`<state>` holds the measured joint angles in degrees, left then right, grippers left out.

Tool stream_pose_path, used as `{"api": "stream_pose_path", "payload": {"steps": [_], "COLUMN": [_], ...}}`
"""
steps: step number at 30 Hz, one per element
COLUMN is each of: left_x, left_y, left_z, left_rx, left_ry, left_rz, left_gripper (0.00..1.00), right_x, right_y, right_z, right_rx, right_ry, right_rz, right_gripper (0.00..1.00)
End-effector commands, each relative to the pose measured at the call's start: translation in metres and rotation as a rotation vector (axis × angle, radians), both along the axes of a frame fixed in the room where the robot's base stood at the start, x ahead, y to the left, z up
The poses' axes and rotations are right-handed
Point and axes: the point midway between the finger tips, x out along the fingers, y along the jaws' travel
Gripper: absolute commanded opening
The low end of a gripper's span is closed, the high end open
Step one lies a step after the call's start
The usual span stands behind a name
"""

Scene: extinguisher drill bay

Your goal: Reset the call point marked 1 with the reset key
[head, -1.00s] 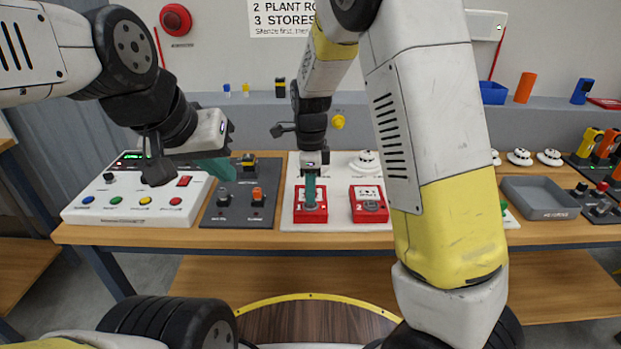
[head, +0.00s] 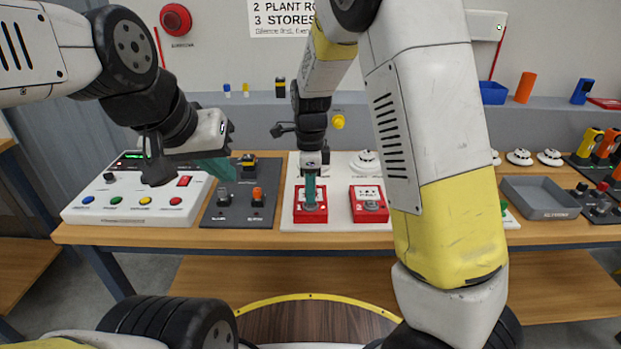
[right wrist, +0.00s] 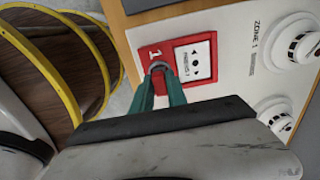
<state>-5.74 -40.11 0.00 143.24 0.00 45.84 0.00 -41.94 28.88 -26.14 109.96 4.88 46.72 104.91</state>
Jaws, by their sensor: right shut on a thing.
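The call point marked 1 (head: 298,216) is a red box with a white face on a pale board.
A second red call point (head: 369,211), marked 2, stands just right. A white control panel (head: 130,207) and a dark switch plate (head: 237,220) lie left. A grey tray (head: 540,205) is at right. My right arm hides part of the bench.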

Motion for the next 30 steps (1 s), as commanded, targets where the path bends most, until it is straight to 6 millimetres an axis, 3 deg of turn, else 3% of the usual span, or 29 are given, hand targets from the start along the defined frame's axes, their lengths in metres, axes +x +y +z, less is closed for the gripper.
{"api": "stream_pose_path", "payload": {"steps": [30], "left_x": [0.000], "left_y": [0.000], "left_z": [0.000], "left_rx": [0.000], "left_ry": [0.000], "left_rz": [0.000], "left_gripper": [0.00], "right_x": [0.000], "right_y": [0.000], "right_z": [-0.014], "right_rx": [0.000], "right_ry": [0.000], "right_rz": [0.000], "right_gripper": [0.00]}}
